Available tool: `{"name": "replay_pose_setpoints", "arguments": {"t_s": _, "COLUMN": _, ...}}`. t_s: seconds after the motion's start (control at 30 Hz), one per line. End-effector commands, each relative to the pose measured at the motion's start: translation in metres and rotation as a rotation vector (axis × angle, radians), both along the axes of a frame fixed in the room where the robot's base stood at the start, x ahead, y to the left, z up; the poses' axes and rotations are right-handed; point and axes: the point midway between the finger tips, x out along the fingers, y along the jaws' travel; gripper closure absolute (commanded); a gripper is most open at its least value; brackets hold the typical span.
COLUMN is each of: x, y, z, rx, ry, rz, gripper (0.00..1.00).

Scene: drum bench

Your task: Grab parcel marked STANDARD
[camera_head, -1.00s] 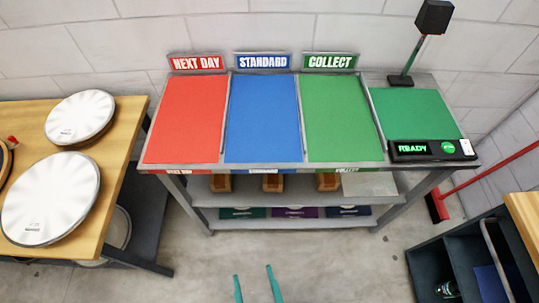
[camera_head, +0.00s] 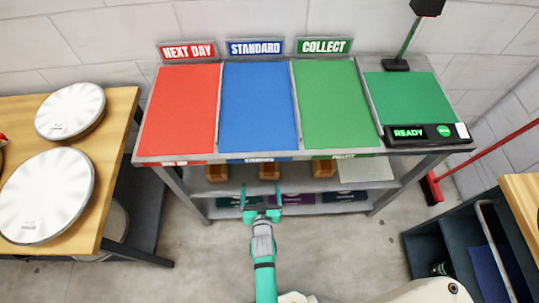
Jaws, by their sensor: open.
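The blue STANDARD lane (camera_head: 259,105) lies in the middle-left of the bench top, with a blue STANDARD sign (camera_head: 255,47) behind it. The lane is bare. I see no parcel with a readable STANDARD mark. Brown box-like things (camera_head: 269,170) sit on the shelf under the bench, partly hidden by its front edge; I cannot tell whether they are parcels. My gripper (camera_head: 262,193) is open and empty, in front of the lower shelves, with its fingers pointing toward the bench. It partly hides the items on the bottom shelf.
Red (camera_head: 180,110) and green (camera_head: 326,105) lanes flank the blue one, both bare. A scale-like green pad with a READY display (camera_head: 408,132) stands right. A wooden table (camera_head: 110,150) with drums is left. A red broom (camera_head: 434,188) and dark cabinet (camera_head: 425,240) are right.

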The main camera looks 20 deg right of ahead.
Motion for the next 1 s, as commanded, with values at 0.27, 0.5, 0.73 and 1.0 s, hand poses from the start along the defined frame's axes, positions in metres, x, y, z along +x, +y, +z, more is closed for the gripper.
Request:
{"name": "replay_pose_setpoints", "arguments": {"t_s": 0.27, "x": 0.077, "y": -0.055, "z": -0.009, "rx": -0.006, "ry": 0.027, "rz": -0.059, "gripper": 0.09}}
{"name": "replay_pose_setpoints", "arguments": {"t_s": 0.5, "x": 0.101, "y": -0.072, "z": -0.013, "rx": -0.007, "ry": 0.035, "rz": -0.073, "gripper": 0.09}}
{"name": "replay_pose_setpoints", "arguments": {"t_s": 0.73, "x": 0.129, "y": -0.081, "z": -0.025, "rx": -0.006, "ry": 0.036, "rz": -0.072, "gripper": 0.09}}
{"name": "replay_pose_setpoints", "arguments": {"t_s": 1.0, "x": 0.143, "y": -0.086, "z": -0.032, "rx": -0.006, "ry": 0.036, "rz": -0.072, "gripper": 0.09}}
